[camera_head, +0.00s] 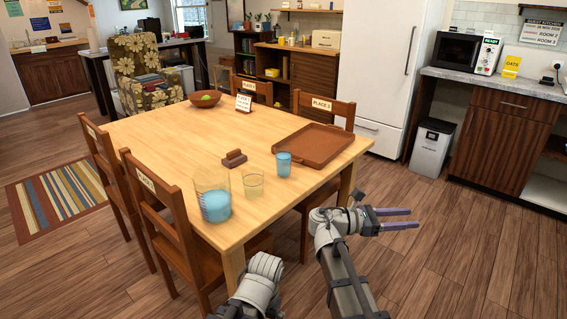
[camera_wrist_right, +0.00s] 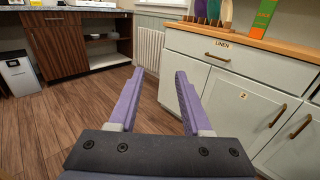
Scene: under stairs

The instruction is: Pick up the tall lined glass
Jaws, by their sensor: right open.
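Three vessels stand upright on the near part of the wooden table (camera_head: 170,135). A blue glass (camera_head: 283,165) is nearest the tray. A shorter clear glass (camera_head: 253,183) with a pale yellowish tint stands left of it. A large clear vessel with blue in its lower part (camera_head: 213,200) stands further left. I cannot make out lines on any glass at this size. My right gripper (camera_head: 413,218) is open and empty, off the table to the right of the glasses. Its spread purple fingers (camera_wrist_right: 158,73) hold nothing in the right wrist view. My left gripper is not in view.
Clear floor (camera_head: 470,230) lies to the right. White cabinets (camera_wrist_right: 225,85) show in the wrist view.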

